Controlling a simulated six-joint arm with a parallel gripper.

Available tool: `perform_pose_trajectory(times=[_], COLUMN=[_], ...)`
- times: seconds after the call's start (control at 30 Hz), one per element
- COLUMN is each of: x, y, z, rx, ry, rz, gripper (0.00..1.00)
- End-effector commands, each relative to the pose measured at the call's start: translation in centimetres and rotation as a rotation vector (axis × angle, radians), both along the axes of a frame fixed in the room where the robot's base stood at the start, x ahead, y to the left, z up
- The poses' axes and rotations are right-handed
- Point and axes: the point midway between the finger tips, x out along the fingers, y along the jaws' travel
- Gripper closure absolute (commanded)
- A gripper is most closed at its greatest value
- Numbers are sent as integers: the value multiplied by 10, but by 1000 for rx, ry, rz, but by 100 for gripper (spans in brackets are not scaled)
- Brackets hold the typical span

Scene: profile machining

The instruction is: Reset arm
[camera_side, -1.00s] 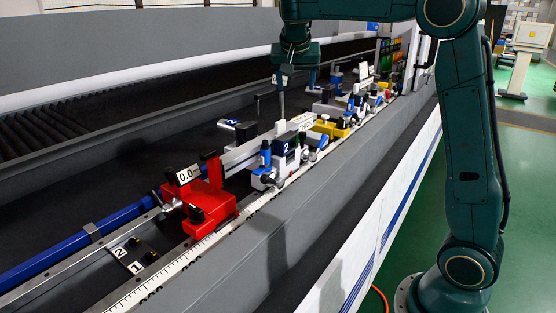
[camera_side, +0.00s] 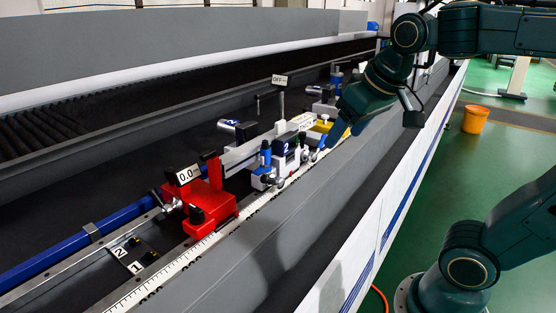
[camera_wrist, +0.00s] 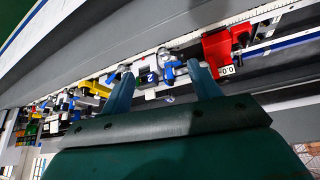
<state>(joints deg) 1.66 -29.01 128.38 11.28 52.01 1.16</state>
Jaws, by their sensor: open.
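My arm is folded at the upper right in the side view. My gripper (camera_side: 335,132) points down and left there, beside the right end of the clamp row, and its fingertips are hard to make out. In the wrist view my gripper (camera_wrist: 163,80) shows two green fingers spread apart with nothing held between them. Beyond them are the white clamp unit marked 2 (camera_wrist: 150,76) and the red stop block (camera_wrist: 217,47). In the side view an upright lever with an OFF sign (camera_side: 280,81) stands clear of my gripper.
The red block (camera_side: 208,199), marked 0.0, and the white-blue clamp unit (camera_side: 284,158) sit along a ruler (camera_side: 205,243). A yellow part (camera_side: 322,126) is near my gripper. A grey machine wall (camera_side: 285,228) runs along the front. An orange bucket (camera_side: 475,120) stands on the green floor.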

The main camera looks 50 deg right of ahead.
Motion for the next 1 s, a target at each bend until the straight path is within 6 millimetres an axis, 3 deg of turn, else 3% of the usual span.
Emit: perform_pose_trajectory(times=[0.2,0.4,1.0], x=[-47,-70,-74], y=[27,41,43], z=[-31,-49,-53], rx=[14,22,24], ry=[3,7,9], rz=[149,226,242], gripper=[38,38,38])
